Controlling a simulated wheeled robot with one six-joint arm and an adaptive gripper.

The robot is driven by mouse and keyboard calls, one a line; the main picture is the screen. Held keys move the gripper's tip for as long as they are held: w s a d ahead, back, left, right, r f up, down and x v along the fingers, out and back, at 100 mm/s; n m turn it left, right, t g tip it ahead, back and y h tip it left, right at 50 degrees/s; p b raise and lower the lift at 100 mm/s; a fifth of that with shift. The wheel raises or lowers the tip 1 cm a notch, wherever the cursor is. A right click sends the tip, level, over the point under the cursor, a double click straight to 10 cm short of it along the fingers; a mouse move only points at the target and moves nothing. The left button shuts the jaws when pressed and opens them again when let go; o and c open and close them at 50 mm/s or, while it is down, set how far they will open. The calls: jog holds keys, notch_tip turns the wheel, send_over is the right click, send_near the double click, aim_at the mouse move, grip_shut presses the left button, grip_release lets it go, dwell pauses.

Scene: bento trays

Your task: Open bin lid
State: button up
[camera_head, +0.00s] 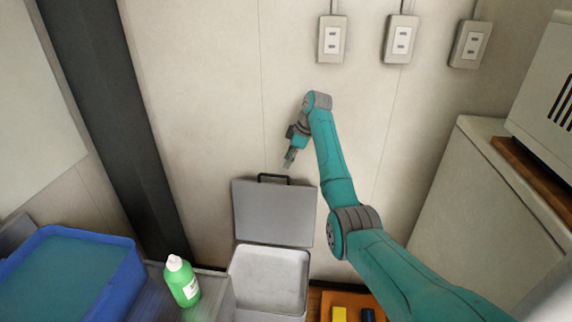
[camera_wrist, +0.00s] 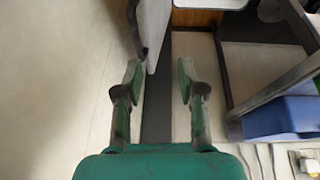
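The bin (camera_head: 268,275) is a pale grey box at the bottom centre of the head view, its inside showing. Its grey lid (camera_head: 272,215) stands raised behind the opening, near the wall, with a black handle (camera_head: 273,178) at its top edge. My gripper (camera_head: 289,160) is just above the handle in the head view. In the wrist view my gripper (camera_wrist: 160,80) has its two green fingers spread apart. The lid (camera_wrist: 155,25) shows there nearly edge-on, with the dark handle (camera_wrist: 137,40) by the left fingertip. I cannot tell whether they touch.
A blue tray (camera_head: 131,260) and a green bottle (camera_head: 183,282) stand left of the bin. A yellow block (camera_head: 339,314) and a dark blue item (camera_head: 368,315) sit on an orange surface to its right. A pale cabinet (camera_head: 465,195) is at the right.

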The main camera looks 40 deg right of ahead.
jog(key=c, duration=0.5)
jog(key=shift+m, duration=0.3)
grip_shut()
jog(key=w+d+f+m+h, duration=0.2)
jog(key=f+m, duration=0.3)
jog(key=m, duration=0.3)
jog(key=w+d+f+m+g+h, duration=0.1)
jog(key=w+d+f+m+h, duration=0.1)
jog(key=m, duration=0.7)
jog(key=shift+w+f+m+g+h, duration=0.35)
jog(key=shift+f+h, duration=0.45)
jog(key=shift+f, duration=0.6)
